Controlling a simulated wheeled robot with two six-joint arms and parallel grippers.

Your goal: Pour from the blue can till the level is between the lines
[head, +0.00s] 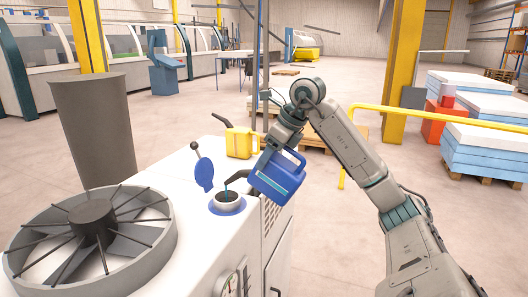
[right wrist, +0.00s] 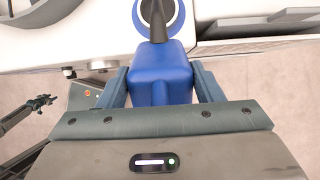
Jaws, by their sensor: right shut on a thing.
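My right gripper (head: 282,146) is shut on the blue can (head: 277,178) and holds it tilted, beside and above the white machine top. The can's dark spout points left and down at the open filler neck (head: 228,197), which has a blue ring around it. A thin dark stream seems to run from the spout tip into the neck. In the right wrist view, the can (right wrist: 162,75) sits between both fingers with its spout over the blue-ringed opening. A small gauge (head: 229,286) is on the machine's front; its level and lines cannot be read.
A yellow can (head: 241,142) stands on the machine top behind the filler. A blue oval flap (head: 204,175) is raised beside the neck. A large round fan grille (head: 92,240) and a dark grey cylinder (head: 95,130) are at the left. A yellow rail (head: 430,119) is at the right.

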